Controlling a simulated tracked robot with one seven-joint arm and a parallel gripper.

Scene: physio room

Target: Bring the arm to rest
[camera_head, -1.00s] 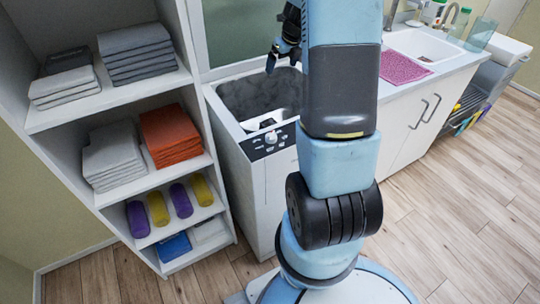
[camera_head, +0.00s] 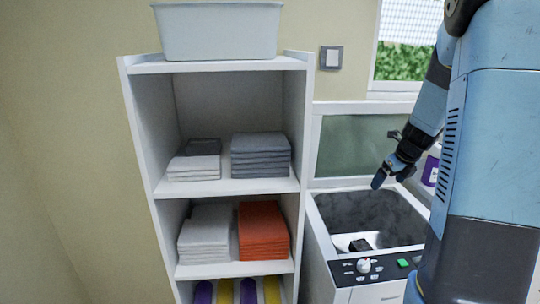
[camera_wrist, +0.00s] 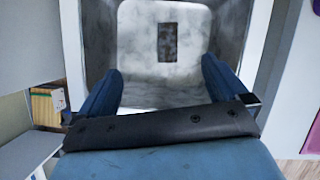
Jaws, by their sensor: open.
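My arm reaches down from the right side of the head view. My gripper (camera_head: 385,174) is above the open, grey-lined tub unit (camera_head: 370,218), apart from its walls as far as I can tell. In the wrist view my gripper (camera_wrist: 162,68) has its two blue fingers spread wide, with nothing between them. Below them is the tub's pale, mottled interior, with a dark rectangular patch on it. My arm's near link hides the right part of the head view.
A white shelf unit (camera_head: 304,150) stands left of the tub, with grey towels (camera_head: 260,156), orange towels (camera_head: 262,230) and a pale bin (camera_head: 217,32) on top. The tub's raised lid (camera_head: 350,146) is behind my gripper. A purple-labelled container (camera_head: 431,170) stands behind my arm.

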